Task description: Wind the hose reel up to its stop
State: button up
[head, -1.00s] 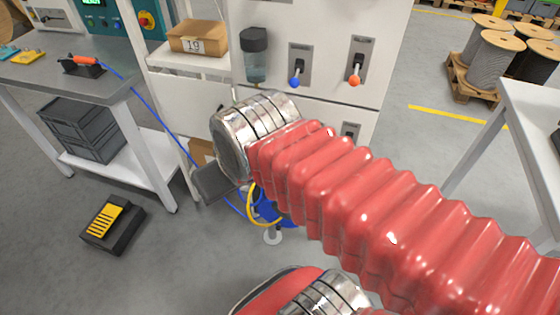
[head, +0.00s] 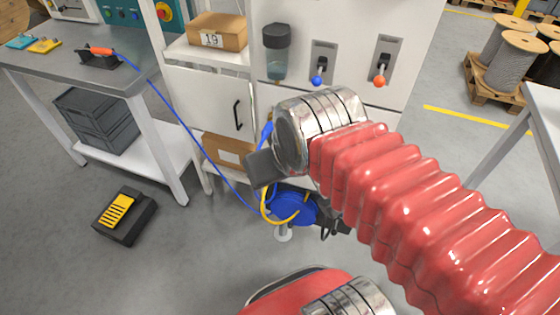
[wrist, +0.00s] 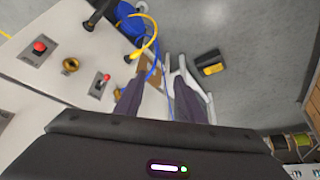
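The hose reel (head: 295,208) is a blue drum low on the front of the white cabinet, partly hidden behind my arm. It also shows at the top of the wrist view (wrist: 130,20). A yellow hose or cable (head: 266,207) loops beside it. A thin blue hose (head: 185,125) runs from the reel area up to an orange-handled tool (head: 100,51) on the grey bench. My gripper (wrist: 156,88) shows in the wrist view with its two dark fingers apart and nothing seen between them. It is apart from the reel.
The cabinet carries a blue-knobbed lever (head: 317,80) and a red-knobbed lever (head: 380,80). A black box with yellow stripes (head: 124,215) lies on the floor at left. A white table (head: 545,110) stands at right. Grey floor is open at lower left.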

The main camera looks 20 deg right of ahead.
aim_at(285, 204)
jog(key=z, duration=0.05)
jog(key=k, duration=0.5)
jog(key=u, duration=1.2)
jog(key=i, duration=0.6)
jog(key=u, duration=0.05)
